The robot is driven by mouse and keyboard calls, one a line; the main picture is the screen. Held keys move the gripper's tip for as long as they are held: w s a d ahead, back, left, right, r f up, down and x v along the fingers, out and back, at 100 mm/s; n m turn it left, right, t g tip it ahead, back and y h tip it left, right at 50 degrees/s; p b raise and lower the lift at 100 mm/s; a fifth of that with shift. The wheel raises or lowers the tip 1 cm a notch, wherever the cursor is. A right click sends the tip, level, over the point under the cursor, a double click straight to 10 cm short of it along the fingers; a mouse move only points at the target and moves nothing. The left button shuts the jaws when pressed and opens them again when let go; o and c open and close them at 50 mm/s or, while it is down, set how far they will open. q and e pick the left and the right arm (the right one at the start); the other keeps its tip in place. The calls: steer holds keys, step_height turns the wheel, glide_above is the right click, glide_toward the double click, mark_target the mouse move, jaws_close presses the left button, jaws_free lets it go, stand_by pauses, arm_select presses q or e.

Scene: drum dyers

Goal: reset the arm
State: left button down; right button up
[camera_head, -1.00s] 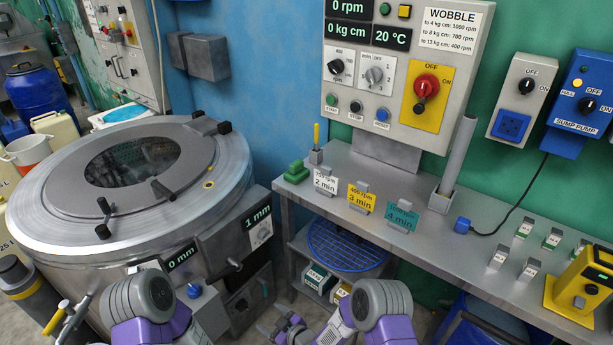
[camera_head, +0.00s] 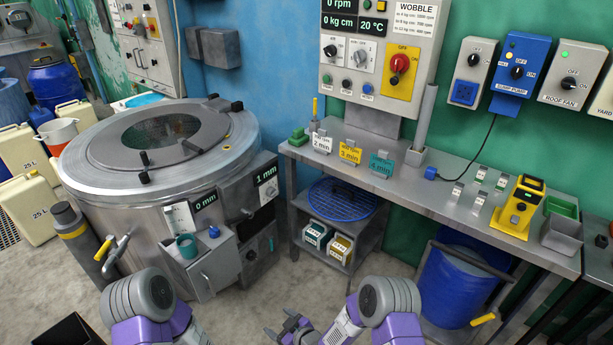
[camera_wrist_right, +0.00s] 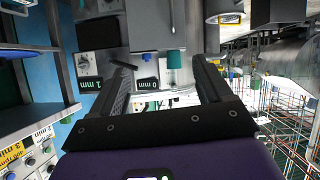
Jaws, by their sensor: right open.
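My right gripper (camera_head: 288,328) is low at the bottom middle of the head view, above the floor in front of the workbench. It is open, and in the right wrist view its two fingers (camera_wrist_right: 160,72) stand apart with nothing between them. My left arm (camera_head: 140,310) shows at the bottom left of the head view, but its gripper is out of the picture.
The steel drum machine (camera_head: 90,165) stands at left, with a small side shelf (camera_head: 205,265) at its front. The workbench (camera_head: 440,192) runs along the right, with a blue barrel (camera_head: 450,285) under it. Bare floor (camera_head: 300,290) lies between.

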arm_select(q)
steer(key=r+p, duration=0.3)
steer(key=r, duration=0.1)
steer(key=w+r+p, duration=0.1)
steer(key=r+p, duration=0.1)
steer(key=shift+p, duration=0.3)
arm_select(e)
steer(key=s+d+r+m+g+h, duration=0.1)
steer(key=s+d+m+g, duration=0.3)
steer(key=s+d, duration=0.5)
steer(key=s+d+r+m+g+h, duration=0.2)
steer(key=s+d+m+g+h, duration=0.1)
steer(key=s+d+m, duration=0.6)
steer(key=s+g, duration=0.1)
steer(key=s, duration=0.3)
steer(key=shift+h, duration=0.4)
